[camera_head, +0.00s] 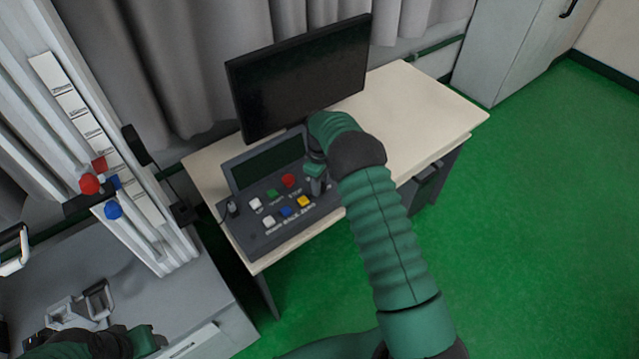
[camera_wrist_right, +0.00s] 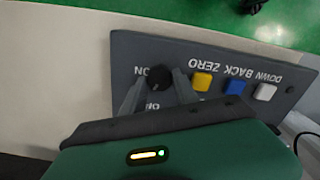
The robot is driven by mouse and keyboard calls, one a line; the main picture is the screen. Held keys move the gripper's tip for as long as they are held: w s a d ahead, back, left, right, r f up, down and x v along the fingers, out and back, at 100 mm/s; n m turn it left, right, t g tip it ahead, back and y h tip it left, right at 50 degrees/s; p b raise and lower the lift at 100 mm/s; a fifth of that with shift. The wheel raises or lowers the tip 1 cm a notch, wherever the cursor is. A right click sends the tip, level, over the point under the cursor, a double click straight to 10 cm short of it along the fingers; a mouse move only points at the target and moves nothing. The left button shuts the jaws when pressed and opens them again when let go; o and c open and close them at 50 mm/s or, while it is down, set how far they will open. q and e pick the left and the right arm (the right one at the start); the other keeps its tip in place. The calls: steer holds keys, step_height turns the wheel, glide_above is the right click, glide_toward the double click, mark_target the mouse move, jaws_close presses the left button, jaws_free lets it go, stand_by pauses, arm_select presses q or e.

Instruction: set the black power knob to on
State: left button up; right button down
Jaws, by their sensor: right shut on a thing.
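My right gripper (camera_wrist_right: 157,84) is shut on the knob, one grey finger on each side. Which way the knob points cannot be made out. In the head view the right gripper (camera_head: 317,186) reaches down onto the right end of the panel (camera_head: 255,230) and hides the knob. My left arm shows at the lower left edge; its gripper (camera_head: 85,305) is low by the grey bench, its opening unclear.
The panel has white, blue, yellow, red and green buttons (camera_head: 287,211) left of the right gripper. A black monitor (camera_head: 300,75) stands behind on the cream desk (camera_head: 430,95). The drop tower (camera_head: 110,150) with red and blue balls (camera_head: 89,184) stands left. The desk's right side is clear.

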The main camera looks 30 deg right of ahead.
steer(key=m, duration=0.7)
steer(key=shift+s+d, duration=0.1)
steer(key=m, duration=0.6)
steer(key=shift+f, duration=0.1)
steer(key=shift+m, duration=0.4)
steer(key=c, duration=1)
jaws_free()
steer(key=shift+o, duration=0.4)
steer(key=shift+r, duration=0.55)
step_height(320, 180, up, 16)
steer(key=shift+f, duration=0.15)
